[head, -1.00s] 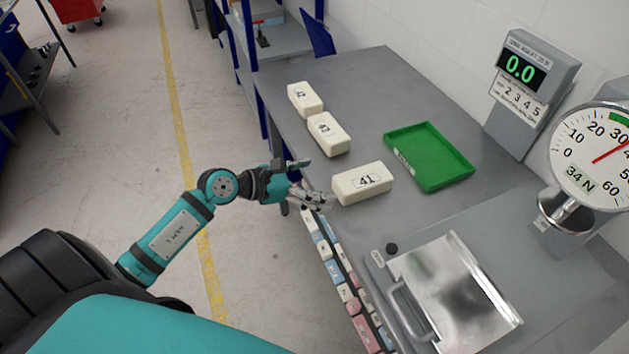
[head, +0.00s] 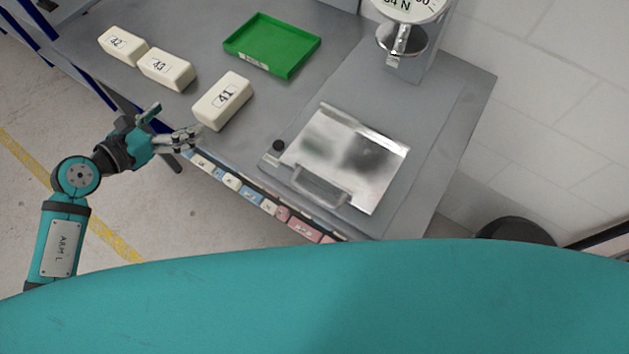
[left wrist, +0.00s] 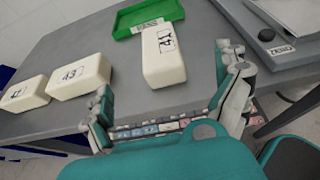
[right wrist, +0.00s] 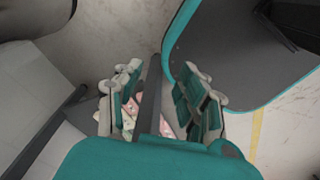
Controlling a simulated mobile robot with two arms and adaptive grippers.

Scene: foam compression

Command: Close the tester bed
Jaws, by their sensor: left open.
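The tester bed (head: 345,150) is a shiny metal plate on a grey base, with a bar handle (head: 318,190) along its front edge. I cannot tell how far it is out or in. My left gripper (head: 174,123) is open and empty at the table's front edge, left of the bed and beside foam block 41 (head: 223,101). The left wrist view shows its spread fingers (left wrist: 168,82) below block 41. My right gripper (right wrist: 165,90) shows only in the right wrist view, fingers apart, over the floor and a dark bar.
Blocks 43 (head: 167,69) and 42 (head: 123,46) lie left of block 41. A green tray (head: 272,45) sits behind them. A dial gauge (head: 405,8) stands behind the bed. A black knob (head: 278,146) is at the base's left corner. Colored labels (head: 250,194) line the table's front edge.

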